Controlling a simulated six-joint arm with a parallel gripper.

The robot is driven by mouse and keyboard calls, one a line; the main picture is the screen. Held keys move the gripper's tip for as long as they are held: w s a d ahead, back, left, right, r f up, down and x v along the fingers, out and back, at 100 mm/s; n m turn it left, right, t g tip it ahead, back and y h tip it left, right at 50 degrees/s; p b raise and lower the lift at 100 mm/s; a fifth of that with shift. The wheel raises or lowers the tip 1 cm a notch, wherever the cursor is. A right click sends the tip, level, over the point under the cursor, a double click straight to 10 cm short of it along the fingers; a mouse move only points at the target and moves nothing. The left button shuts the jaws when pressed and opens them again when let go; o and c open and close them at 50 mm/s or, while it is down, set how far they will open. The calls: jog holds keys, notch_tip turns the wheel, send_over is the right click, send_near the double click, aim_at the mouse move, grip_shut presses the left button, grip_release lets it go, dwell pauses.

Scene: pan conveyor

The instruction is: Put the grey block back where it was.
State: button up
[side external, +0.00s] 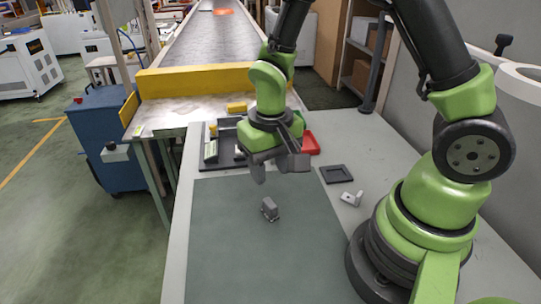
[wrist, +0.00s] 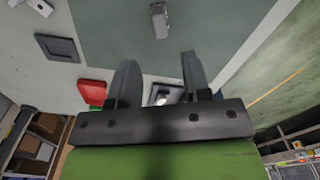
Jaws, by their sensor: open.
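The grey block (side external: 270,209) lies on the dark green mat (side external: 240,265), near the mat's upper middle. It also shows at the top centre of the wrist view (wrist: 159,21), beyond the fingertips and apart from them. My gripper (side external: 279,173) is above the mat's far edge, higher than the block and behind it in the side view. In the wrist view my gripper (wrist: 158,66) has its two fingers spread with nothing between them.
A small black square tray (side external: 336,174) and a pale bracket (side external: 352,198) lie right of the mat. A red tray (side external: 312,144) and a dark tray (side external: 228,160) with a greenish piece (side external: 211,150) are behind. A yellow barrier (side external: 200,79) crosses the conveyor end. The front mat is clear.

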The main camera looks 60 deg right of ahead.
jog(key=s+r+t+y, duration=0.1)
jog(key=s+r+t, duration=0.2)
jog(key=r, duration=0.7)
jog(key=s+r+t+y, duration=0.1)
jog(key=s+r+t, duration=0.3)
jog(key=s+r, duration=0.4)
notch_tip(320, 180, up, 2)
jog(key=shift+r+n, duration=0.15)
jog(key=shift+n, duration=0.15)
